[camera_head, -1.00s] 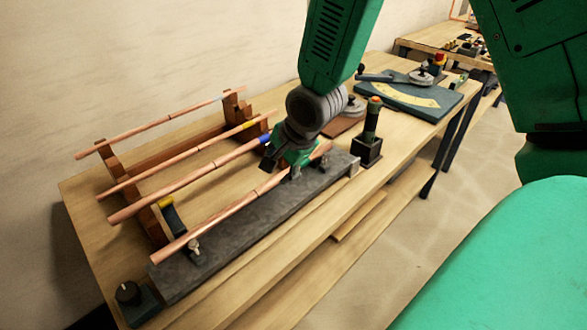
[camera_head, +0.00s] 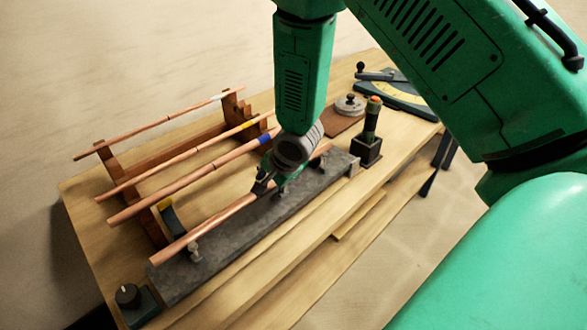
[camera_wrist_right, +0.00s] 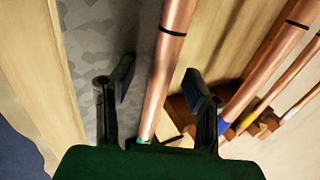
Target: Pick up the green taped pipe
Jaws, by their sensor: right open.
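The green taped pipe (camera_head: 220,213) is copper and lies on supports above a grey slab (camera_head: 235,233) at the front of the bench. In the right wrist view, the pipe (camera_wrist_right: 168,72) runs between my two fingers, with a black ring near the top and a bit of green tape close to the palm. My right gripper (camera_head: 265,186) is open at the middle of the pipe, and its fingers (camera_wrist_right: 160,80) stand on either side of it. I cannot tell whether they touch it. In the head view, the gripper hides the green tape. My left gripper is not in view.
Behind the slab, a wooden rack (camera_head: 160,157) holds copper pipes with blue, yellow and white tape. A black upright tool (camera_head: 371,125) stands in a holder at the slab's right end. A dark knob (camera_head: 128,295) sits front left.

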